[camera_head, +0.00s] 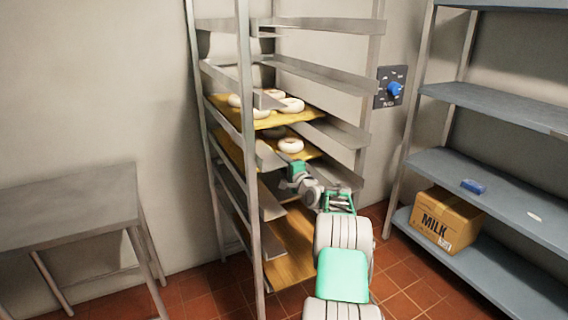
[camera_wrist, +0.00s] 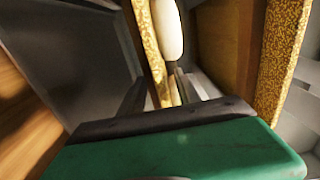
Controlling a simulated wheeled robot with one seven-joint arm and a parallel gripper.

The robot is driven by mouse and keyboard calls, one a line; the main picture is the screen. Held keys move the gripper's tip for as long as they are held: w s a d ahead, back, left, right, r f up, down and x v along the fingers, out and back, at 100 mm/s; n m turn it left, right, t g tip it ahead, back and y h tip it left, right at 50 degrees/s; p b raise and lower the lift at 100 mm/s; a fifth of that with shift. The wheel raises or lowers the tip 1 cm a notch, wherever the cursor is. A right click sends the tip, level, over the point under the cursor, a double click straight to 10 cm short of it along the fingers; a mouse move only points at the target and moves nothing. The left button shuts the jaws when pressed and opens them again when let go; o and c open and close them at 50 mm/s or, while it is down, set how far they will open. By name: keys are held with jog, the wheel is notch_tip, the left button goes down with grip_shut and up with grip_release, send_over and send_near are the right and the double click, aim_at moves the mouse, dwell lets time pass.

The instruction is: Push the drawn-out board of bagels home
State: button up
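A tall metal rack (camera_head: 246,170) holds boards on its rails. The upper yellow board (camera_head: 302,115) carries several pale bagels (camera_head: 291,104). A second yellow board (camera_head: 309,152) just below carries bagels too, one pale bagel (camera_head: 290,145) near its front. I cannot tell which board is drawn out. My gripper (camera_head: 296,172) is at the rack's open side, just below the second board's front; contact is unclear. The wrist view shows yellow board edges (camera_wrist: 282,60) and a white bagel (camera_wrist: 168,30) close ahead, tilted. The fingers are too unclear to tell open from shut.
A bare brown board (camera_head: 290,258) lies low in the rack. A grey table (camera_head: 70,200) stands at left. A shelf unit (camera_head: 500,180) at right holds a milk carton box (camera_head: 445,218) and a blue item (camera_head: 473,187). A dial panel (camera_head: 391,87) is on the wall.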

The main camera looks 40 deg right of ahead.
jog(key=shift+d, duration=0.1)
jog(key=shift+s+r, duration=0.1)
jog(key=shift+s, duration=0.2)
jog(key=s+a, duration=0.1)
jog(key=s, duration=0.5)
jog(key=shift+s, duration=0.2)
dwell(0.3)
